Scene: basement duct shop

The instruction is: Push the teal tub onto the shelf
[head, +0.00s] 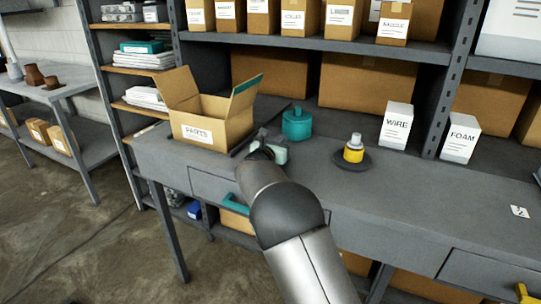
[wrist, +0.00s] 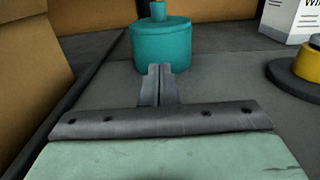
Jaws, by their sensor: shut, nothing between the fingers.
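The teal tub (head: 297,124) is a round pot with a knob on its lid. It stands upright at the back of the grey workbench (head: 330,178), right of the open cardboard box. In the wrist view the tub (wrist: 161,45) is straight ahead of my gripper (wrist: 159,70). The two fingers are together with nothing between them. Their tips are at the tub's lower near side; I cannot tell if they touch it. In the head view my gripper (head: 266,140) is low over the bench, on the tub's near left. The grey shelf unit (head: 330,43) rises behind the bench.
The open box marked PARTS (head: 210,120) stands close on the left. A yellow container on a dark round base (head: 353,154) is to the right, with the WIRE box (head: 396,125) and FOAM box (head: 460,138) beyond. Cardboard boxes (head: 366,84) line the back. The bench's right front is mostly clear.

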